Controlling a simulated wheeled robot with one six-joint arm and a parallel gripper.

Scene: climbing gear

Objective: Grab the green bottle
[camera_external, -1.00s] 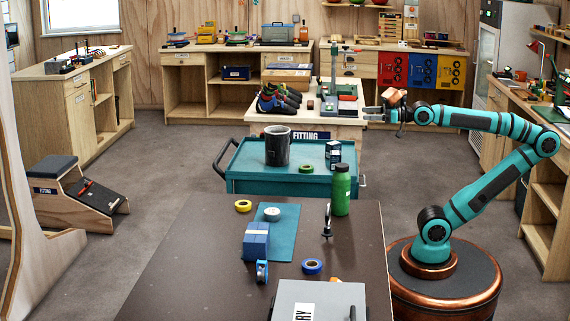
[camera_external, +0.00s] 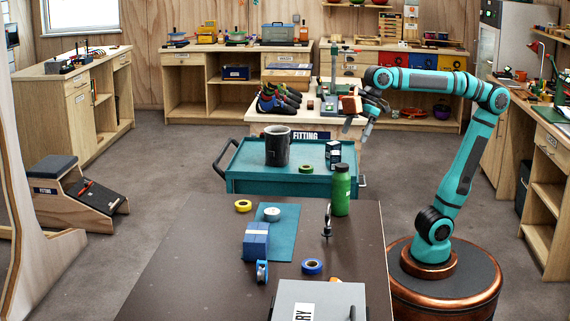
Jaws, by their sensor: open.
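The green bottle (camera_external: 341,192) stands upright at the far right corner of the dark table (camera_external: 190,240). It has a dark cap. My gripper (camera_external: 355,132) is open and points down, above and behind the bottle in the picture. It is apart from the bottle, with nothing seen between its fingers.
On the dark table are a blue box (camera_external: 256,241), a blue tape roll (camera_external: 312,267), a yellow tape roll (camera_external: 243,206), and an upright dark tool (camera_external: 327,222) just left of the bottle. A teal cart (camera_external: 240,184) behind holds a dark mug (camera_external: 277,148).

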